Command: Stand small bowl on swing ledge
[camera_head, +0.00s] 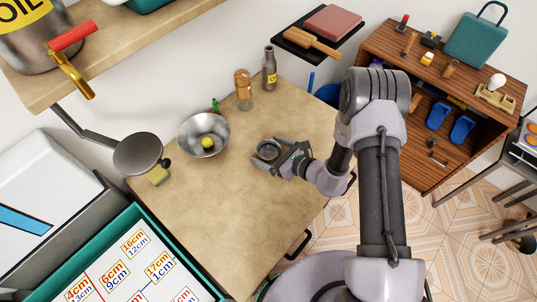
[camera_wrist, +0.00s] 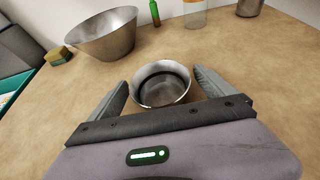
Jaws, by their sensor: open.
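The small metal bowl (camera_head: 268,150) stands upright on the wooden worktop. It also shows in the wrist view (camera_wrist: 162,92), between my gripper's fingers. My gripper (camera_head: 266,156) is open and low over the worktop, with one finger on each side of the bowl; in the wrist view (camera_wrist: 160,80) gaps show between fingers and bowl. The swing ledge (camera_head: 138,152) is a round dark grey plate on a jointed wall arm, left of the worktop's large bowl. Its top looks bare. The ledge is not in the wrist view.
A large metal bowl (camera_head: 193,127) holding a yellow ball stands between ledge and gripper. A sponge (camera_head: 159,178) lies beside the ledge. A green bottle (camera_head: 215,105), a cork-coloured jar (camera_head: 243,88) and a grey bottle (camera_head: 269,68) stand at the back. The front worktop is clear.

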